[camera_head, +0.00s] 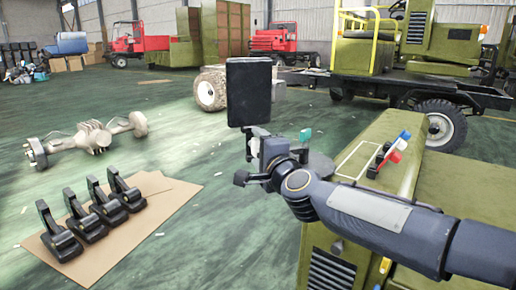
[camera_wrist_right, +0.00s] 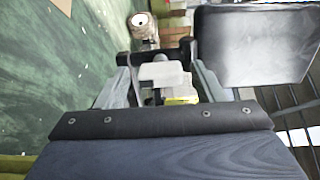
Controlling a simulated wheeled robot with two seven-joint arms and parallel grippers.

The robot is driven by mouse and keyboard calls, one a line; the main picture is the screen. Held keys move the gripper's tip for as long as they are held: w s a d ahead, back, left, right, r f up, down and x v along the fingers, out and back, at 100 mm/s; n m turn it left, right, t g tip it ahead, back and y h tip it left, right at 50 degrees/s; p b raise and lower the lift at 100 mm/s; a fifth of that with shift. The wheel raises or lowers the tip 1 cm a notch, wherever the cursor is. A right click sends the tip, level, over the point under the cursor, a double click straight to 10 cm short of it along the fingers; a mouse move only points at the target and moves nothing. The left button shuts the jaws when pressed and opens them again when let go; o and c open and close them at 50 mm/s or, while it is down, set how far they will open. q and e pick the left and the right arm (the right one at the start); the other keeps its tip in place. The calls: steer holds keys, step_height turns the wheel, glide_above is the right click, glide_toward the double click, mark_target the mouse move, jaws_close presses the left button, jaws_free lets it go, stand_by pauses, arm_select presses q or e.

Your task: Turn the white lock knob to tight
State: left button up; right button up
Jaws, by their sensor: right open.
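My right gripper (camera_head: 262,150) is open, at the end of the arm that comes in from the right, just below a dark rectangular panel (camera_head: 249,92). In the right wrist view, the pale white lock knob (camera_wrist_right: 163,74) sits between the two grey fingers of the right gripper (camera_wrist_right: 163,88), with a gap visible on its left side. Whether a finger touches it on the right I cannot tell. The dark panel (camera_wrist_right: 255,45) is beyond the fingers at the upper right. The knob's marking is not readable. My left gripper is not in view.
Several black brackets (camera_head: 105,205) lie on cardboard (camera_head: 130,235) at lower left. An axle (camera_head: 92,138) rests on the green floor.

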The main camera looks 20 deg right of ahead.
steer(key=s, duration=0.7)
steer(key=shift+d+p, duration=0.35)
steer(key=shift+p, duration=0.05)
steer(key=s+d+f+n+g+y, duration=0.2)
steer(key=s+f+n+g, duration=1.15)
steer(key=s+f, duration=1.2)
step_height(320, 180, up, 35)
steer(key=s+n+t+p, duration=0.1)
steer(key=s+n+p, duration=0.1)
steer(key=p, duration=3.2)
steer(key=shift+d, duration=0.25)
